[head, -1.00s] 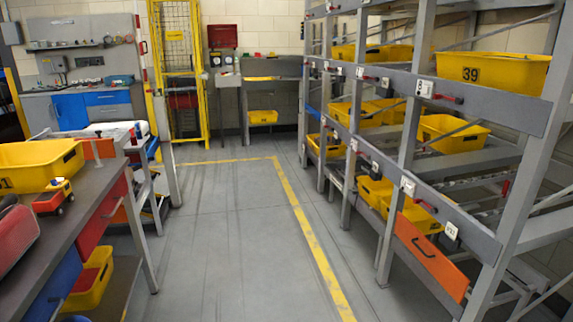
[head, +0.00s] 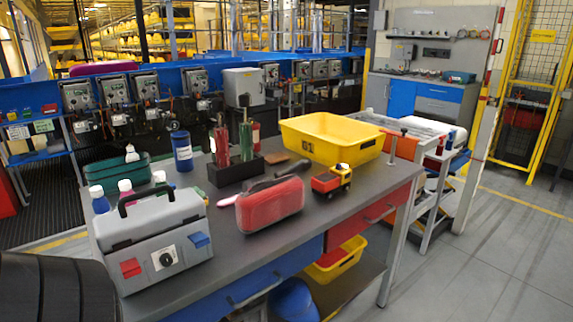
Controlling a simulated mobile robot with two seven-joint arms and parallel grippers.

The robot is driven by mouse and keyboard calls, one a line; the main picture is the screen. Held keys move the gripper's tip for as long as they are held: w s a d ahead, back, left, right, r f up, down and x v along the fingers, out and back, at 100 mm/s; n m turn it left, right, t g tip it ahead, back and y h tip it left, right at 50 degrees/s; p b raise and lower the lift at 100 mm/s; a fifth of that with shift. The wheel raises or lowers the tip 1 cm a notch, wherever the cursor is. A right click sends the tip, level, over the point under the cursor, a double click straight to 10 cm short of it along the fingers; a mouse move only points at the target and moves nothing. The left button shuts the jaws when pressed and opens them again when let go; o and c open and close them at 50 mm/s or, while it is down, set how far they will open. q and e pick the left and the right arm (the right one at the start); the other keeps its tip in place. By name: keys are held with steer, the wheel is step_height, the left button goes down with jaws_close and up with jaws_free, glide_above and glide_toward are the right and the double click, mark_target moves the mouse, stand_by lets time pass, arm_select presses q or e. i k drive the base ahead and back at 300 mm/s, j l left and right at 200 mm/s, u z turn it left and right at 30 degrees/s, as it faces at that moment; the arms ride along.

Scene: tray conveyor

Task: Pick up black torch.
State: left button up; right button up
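A long black object that looks like the torch (head: 292,169) lies on the grey workbench (head: 345,212), just behind the red case (head: 270,206). The red case partly hides its near end. The yellow bin stands behind it. Neither of my grippers shows in the head view.
On the bench are a grey toolbox (head: 152,243), a blue can (head: 181,151), a black holder (head: 236,172) with screwdrivers, several bottles, a toy truck (head: 332,181) and a yellow bin (head: 333,137). A dark ribbed shape fills the lower left corner. Floor at right is clear.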

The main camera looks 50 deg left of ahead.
mark_target(306, 164)
steer(key=i+l+u, duration=0.15)
steer(key=i+u, duration=0.3)
steer(key=i+l+u, duration=0.35)
steer(key=u, duration=0.15)
